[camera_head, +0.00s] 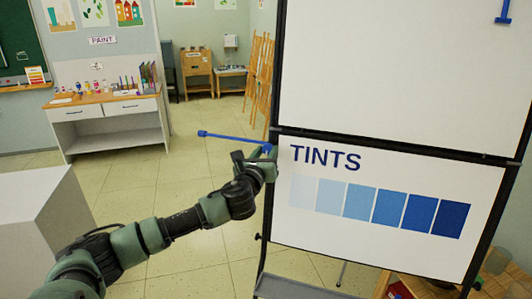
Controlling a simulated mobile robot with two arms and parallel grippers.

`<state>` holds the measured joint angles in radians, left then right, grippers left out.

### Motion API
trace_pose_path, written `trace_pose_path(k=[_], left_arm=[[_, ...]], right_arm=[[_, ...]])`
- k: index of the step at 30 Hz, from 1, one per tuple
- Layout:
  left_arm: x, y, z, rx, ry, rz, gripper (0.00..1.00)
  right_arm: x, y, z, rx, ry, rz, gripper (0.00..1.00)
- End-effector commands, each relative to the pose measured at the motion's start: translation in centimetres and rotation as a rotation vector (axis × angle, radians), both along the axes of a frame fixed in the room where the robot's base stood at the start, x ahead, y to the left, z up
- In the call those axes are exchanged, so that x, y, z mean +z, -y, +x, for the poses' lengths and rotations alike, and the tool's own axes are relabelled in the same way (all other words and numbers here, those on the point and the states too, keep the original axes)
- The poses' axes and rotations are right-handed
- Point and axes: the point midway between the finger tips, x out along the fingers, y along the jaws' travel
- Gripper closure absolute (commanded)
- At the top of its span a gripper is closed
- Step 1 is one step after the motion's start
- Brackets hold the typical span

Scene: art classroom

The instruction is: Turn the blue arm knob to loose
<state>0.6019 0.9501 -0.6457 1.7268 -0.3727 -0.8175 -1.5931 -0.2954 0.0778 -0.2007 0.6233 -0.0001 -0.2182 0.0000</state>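A blue arm knob (232,139) sticks out to the left from the left side of the whiteboard stand. It is a thin bar, nearly level, with a small rounded end at the far left. My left gripper (267,157) is at the bar's right end, by the stand's left frame, and covers part of that area. I cannot tell whether its fingers are shut on the knob or only beside it. My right gripper is not in view.
The black-framed board (400,78) stands above a lower "TINTS" panel (330,225) with blue swatches. Another blue part (503,12) shows at the top right. A white block (40,225) stands at the left. Floor (170,180) is clear between block and stand.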

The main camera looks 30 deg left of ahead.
Motion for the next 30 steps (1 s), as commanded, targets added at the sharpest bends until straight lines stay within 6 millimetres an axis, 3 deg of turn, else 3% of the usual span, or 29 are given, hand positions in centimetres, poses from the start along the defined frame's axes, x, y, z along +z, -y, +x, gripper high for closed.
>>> trace_pose_path(k=[1,3,17,30], left_arm=[[0.0,0.0,0.0,0.0,0.0,0.0,0.84],[0.0,0.0,0.0,0.0,0.0,0.0,1.0],[0.0,0.1,0.0,0.018,0.022,-0.093,1.0],[0.2,0.3,0.1,0.09,0.115,-0.452,1.0]], right_arm=[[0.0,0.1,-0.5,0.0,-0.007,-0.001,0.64],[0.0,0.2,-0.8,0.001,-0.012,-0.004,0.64],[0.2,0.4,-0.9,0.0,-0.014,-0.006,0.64],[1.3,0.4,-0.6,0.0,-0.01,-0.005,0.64]])
